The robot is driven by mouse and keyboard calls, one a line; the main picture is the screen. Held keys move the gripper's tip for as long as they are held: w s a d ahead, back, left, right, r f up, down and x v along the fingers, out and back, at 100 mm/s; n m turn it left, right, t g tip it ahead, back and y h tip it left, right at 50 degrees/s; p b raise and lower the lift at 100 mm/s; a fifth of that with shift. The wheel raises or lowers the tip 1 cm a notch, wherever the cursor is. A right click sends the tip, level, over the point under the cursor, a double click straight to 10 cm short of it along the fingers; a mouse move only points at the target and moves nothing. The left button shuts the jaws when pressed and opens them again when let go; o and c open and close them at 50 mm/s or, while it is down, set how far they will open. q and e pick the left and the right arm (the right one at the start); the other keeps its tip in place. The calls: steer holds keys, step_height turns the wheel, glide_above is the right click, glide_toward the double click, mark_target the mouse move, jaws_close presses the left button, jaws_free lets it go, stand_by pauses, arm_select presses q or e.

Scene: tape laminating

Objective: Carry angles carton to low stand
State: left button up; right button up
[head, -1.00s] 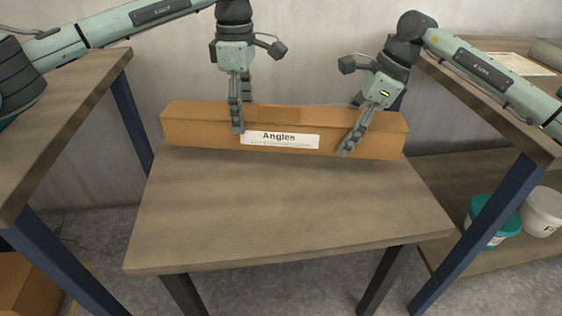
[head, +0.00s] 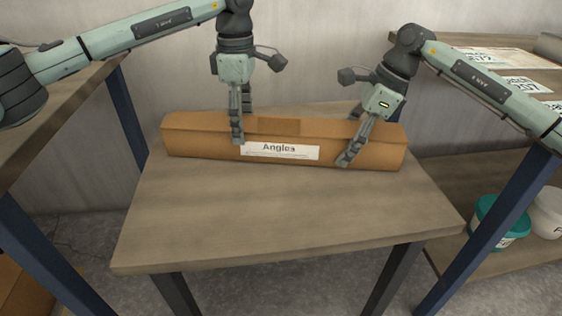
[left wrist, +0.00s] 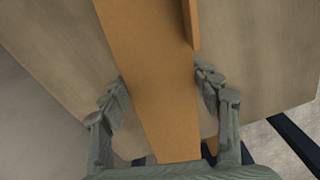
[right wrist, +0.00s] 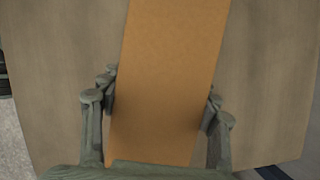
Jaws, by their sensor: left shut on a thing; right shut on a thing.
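The angles carton (head: 200,140) is a long brown box with a white "Angles" label on its front. It lies lengthwise left to right at the back of the low stand (head: 270,220), a small wooden-topped table with dark legs. I cannot tell whether its underside touches the top. My left gripper (head: 238,135) is shut across the carton near its middle. My right gripper (head: 352,150) is shut across it toward the right end. The carton runs between the fingers in the left wrist view (left wrist: 150,70) and the right wrist view (right wrist: 168,75).
A wooden bench (head: 50,120) with blue legs stands at left. Another at right (head: 500,70) has papers on top and a lower shelf with a teal tub (head: 490,228) and a white tub (head: 546,212). A grey wall is behind. The stand's front half is clear.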

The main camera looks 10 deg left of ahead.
arm_select(q)
steer(key=o, duration=1.2)
steer(key=shift+f, duration=0.1)
arm_select(e)
steer(key=o, duration=1.2)
steer(key=shift+f, duration=0.1)
arm_select(q)
step_height(320, 180, up, 12)
arm_select(e)
steer(key=v, duration=1.2)
